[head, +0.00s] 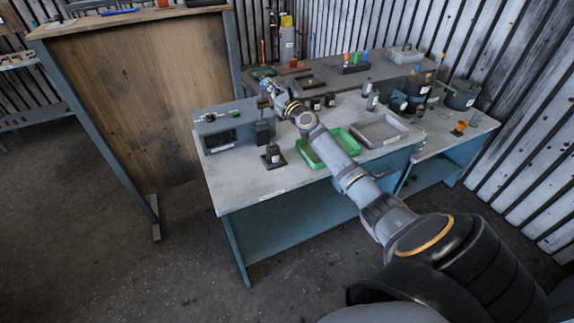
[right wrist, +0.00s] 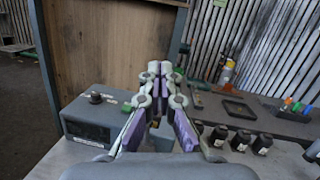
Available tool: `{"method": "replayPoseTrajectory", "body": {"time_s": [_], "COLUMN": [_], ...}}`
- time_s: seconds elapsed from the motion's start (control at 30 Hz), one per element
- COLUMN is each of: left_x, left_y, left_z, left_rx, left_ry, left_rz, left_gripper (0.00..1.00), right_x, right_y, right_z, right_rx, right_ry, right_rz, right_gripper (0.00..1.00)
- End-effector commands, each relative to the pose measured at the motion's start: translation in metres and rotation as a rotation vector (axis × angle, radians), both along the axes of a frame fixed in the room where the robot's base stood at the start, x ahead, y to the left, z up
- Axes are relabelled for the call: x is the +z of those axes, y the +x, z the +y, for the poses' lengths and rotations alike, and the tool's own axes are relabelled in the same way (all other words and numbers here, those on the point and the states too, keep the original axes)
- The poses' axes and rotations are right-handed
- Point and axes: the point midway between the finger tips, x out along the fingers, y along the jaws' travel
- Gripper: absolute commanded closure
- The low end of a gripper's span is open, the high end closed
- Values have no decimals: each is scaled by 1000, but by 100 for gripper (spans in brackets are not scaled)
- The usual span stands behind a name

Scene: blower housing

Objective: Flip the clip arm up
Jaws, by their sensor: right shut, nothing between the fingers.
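A grey-blue box (head: 215,133), which looks like the blower housing, stands at the left back of the workbench. It has a dark front panel and small fittings on top. It also shows left of my fingers in the right wrist view (right wrist: 82,138), with a dark knob (right wrist: 97,98) on top. My right gripper (head: 265,90) is just right of and above the box, shut and empty. Its fingertips meet in the right wrist view (right wrist: 160,68), and a small green part shows behind them. I cannot make out the clip arm; the fingers may hide it. My left gripper is not in view.
A dark block stand (head: 274,157) is in front of the box. A green tray (head: 308,155) lies under my right arm, with a grey tray (head: 380,131) to its right. Several dark bottles (right wrist: 240,141) stand right of the gripper. A wooden panel (head: 130,100) rises behind left.

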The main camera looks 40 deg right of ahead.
Motion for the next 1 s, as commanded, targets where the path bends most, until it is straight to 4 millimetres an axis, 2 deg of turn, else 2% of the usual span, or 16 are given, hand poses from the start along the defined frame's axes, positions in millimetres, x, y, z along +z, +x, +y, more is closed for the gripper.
{"method": "replayPoseTrajectory", "body": {"time_s": [0.2,0.3,0.7,1.0], "left_x": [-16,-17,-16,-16], "left_y": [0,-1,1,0], "left_z": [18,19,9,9], "left_rx": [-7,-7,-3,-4], "left_ry": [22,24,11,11], "left_rz": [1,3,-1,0], "left_gripper": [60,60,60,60], "right_x": [11,16,18,18], "right_y": [36,44,45,45], "right_z": [-9,-10,-10,-10], "right_rx": [-1,1,2,2], "right_ry": [3,2,1,2], "right_rz": [-3,-1,1,1], "right_gripper": [100,100,100,100]}}
